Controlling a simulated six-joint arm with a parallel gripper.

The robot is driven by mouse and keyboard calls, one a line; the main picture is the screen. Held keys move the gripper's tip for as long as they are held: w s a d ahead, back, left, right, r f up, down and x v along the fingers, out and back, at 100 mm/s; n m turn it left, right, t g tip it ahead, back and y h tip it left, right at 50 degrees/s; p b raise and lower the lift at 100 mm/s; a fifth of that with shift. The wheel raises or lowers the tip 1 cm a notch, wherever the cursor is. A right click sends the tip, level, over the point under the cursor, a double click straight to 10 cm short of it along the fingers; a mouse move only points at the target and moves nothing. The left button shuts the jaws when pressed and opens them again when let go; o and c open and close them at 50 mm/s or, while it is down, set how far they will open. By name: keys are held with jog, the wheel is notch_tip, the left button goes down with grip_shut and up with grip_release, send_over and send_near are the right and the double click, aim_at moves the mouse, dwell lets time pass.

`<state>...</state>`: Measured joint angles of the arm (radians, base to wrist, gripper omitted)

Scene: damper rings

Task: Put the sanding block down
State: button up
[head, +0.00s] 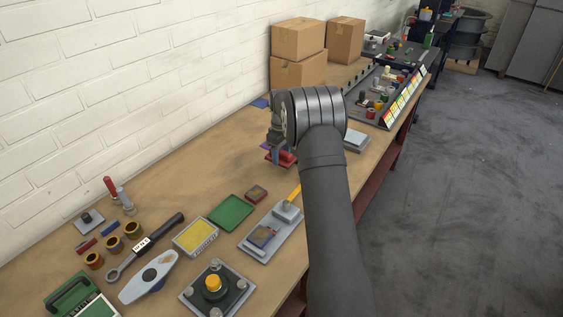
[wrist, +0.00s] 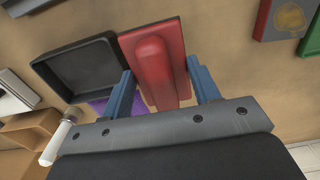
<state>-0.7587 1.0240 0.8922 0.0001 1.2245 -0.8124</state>
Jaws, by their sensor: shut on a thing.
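The red sanding block (wrist: 155,62), a flat plate with a rounded raised grip, is between the two blue fingers of my gripper (wrist: 161,78) in the wrist view. The gripper is shut on it. In the head view the red block (head: 282,158) shows below my gripper (head: 274,150), over the middle of the bench. My wrist hides part of it. I cannot tell from these frames whether its underside touches the bench.
A black open tray (wrist: 80,72) lies close left of the block in the wrist view, with a purple patch (wrist: 100,107) below. A green flat piece (head: 231,212), a small brown-red block (head: 256,192) and a grey fixture (head: 262,238) lie nearer. Cardboard boxes (head: 298,72) stand behind.

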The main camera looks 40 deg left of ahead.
aim_at(281, 160)
jog(key=shift+f, duration=1.95)
jog(key=shift+f, duration=0.15)
jog(key=o, duration=0.8)
jog(key=shift+o, duration=0.2)
notch_tip(281, 160, up, 12)
jog(key=shift+r, duration=0.15)
notch_tip(281, 160, down, 12)
jog(key=shift+r, duration=1.95)
